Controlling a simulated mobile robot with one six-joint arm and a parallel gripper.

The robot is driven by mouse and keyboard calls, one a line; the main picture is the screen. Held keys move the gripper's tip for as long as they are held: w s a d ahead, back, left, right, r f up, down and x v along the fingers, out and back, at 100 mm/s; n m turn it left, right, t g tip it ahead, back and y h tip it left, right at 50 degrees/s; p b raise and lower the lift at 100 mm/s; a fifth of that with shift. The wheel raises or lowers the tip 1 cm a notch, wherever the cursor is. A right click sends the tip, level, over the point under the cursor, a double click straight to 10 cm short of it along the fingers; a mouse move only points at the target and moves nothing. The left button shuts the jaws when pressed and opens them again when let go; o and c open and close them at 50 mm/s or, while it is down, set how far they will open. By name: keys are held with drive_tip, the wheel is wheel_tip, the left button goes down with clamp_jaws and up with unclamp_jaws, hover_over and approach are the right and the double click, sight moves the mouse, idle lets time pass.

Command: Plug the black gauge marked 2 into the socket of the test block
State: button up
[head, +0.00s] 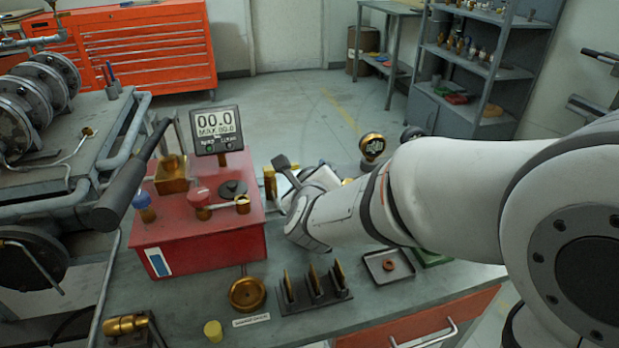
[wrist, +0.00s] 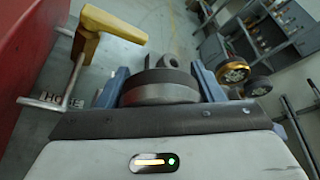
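My gripper (wrist: 160,85) has its blue fingers on either side of a dark round body, which looks like a black gauge (wrist: 160,92) seen edge-on. Its marking does not show. In the head view my own arm mostly hides the gripper, to the right of the red test block (head: 205,245). A brass-rimmed gauge (head: 372,146) and another dark gauge (head: 411,134) stand behind my arm. They also show at right in the wrist view.
A yellow handle (wrist: 95,35) on a metal rod is beside the block, left of my gripper. A black rack (head: 314,290), a brass dish (head: 247,293) and a tray (head: 388,267) sit on the bench in front.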

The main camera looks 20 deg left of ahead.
drive_tip(key=o, duration=0.5)
drive_tip(key=p+v, duration=0.1)
drive_tip(key=v, duration=0.6)
drive_tip(key=shift+r, duration=0.15)
drive_tip(key=shift+s+d, duration=0.15)
drive_tip(key=shift+s, duration=0.25)
